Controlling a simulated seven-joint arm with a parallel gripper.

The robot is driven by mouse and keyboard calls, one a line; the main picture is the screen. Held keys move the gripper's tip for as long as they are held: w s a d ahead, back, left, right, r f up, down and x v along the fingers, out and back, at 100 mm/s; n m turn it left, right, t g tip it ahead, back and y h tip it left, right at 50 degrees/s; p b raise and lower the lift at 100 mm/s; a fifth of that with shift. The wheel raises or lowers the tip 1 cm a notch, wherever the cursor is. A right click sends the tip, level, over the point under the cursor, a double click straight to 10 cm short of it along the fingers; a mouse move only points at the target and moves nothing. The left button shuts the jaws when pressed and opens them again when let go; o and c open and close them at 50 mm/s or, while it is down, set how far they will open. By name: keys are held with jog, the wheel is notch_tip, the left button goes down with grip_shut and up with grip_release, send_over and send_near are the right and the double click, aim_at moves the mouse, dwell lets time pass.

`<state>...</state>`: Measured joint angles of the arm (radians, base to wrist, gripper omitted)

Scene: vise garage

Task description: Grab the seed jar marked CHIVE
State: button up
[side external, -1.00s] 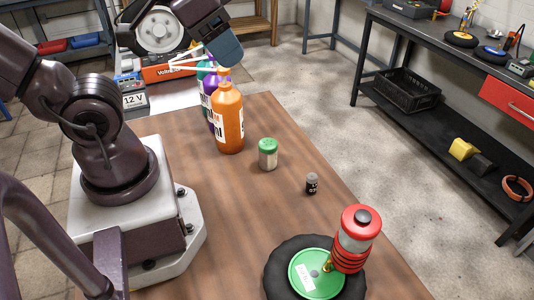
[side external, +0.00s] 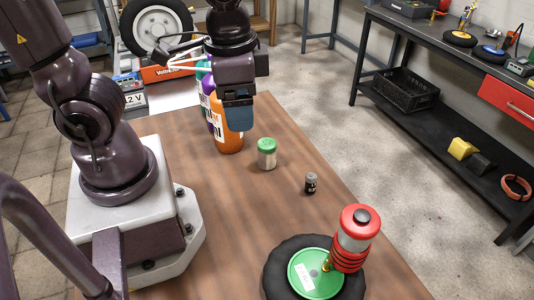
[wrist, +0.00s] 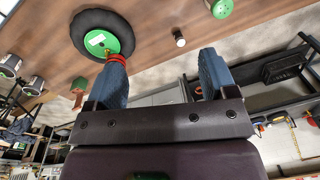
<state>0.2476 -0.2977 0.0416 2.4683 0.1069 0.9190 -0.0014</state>
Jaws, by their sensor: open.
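I can read CHIVE on nothing in either view. A pale jar with a green lid (side external: 267,154) stands upright on the wooden table in the side view; its lid shows at the top edge of the wrist view (wrist: 221,8). Two dark-lidded jars (wrist: 10,65) (wrist: 33,86) show at the left of the wrist view, their labels unreadable. My gripper (side external: 238,108) is open and empty, above and left of the green-lidded jar in the side view and in front of the orange bottle. In the wrist view its blue fingers (wrist: 163,78) are wide apart.
The orange bottle (side external: 229,140) and a purple one stand behind my gripper. A small dark bottle (side external: 311,184) stands right of the green-lidded jar. A black wheel with a green hub (side external: 312,280) and a red-topped canister (side external: 358,238) occupy the near end. Bare table lies between.

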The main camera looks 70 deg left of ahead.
aim_at(267, 152)
jog(key=a+f+m+g+y, duration=0.4)
jog(key=f+m+y, duration=0.55)
jog(key=f, duration=0.25)
jog(key=w+a+f+m+t+y, duration=0.2)
jog(key=w+f+m+t+y, duration=0.1)
jog(key=w+m+t+y, duration=0.55)
jog(key=shift+m+t+h, duration=0.55)
jog(key=shift+m+h, duration=0.15)
jog(key=shift+h, duration=0.2)
jog(key=f, duration=0.5)
jog(key=s+f, duration=0.1)
jog(key=f, duration=0.1)
jog(key=shift+f, duration=0.15)
jog(key=shift+w+a+f, duration=0.15)
jog(key=shift+a, duration=0.3)
jog(key=shift+w+a+f, duration=0.1)
jog(key=shift+a, duration=0.3)
jog(key=shift+x, duration=2.9)
jog(key=c, duration=1)
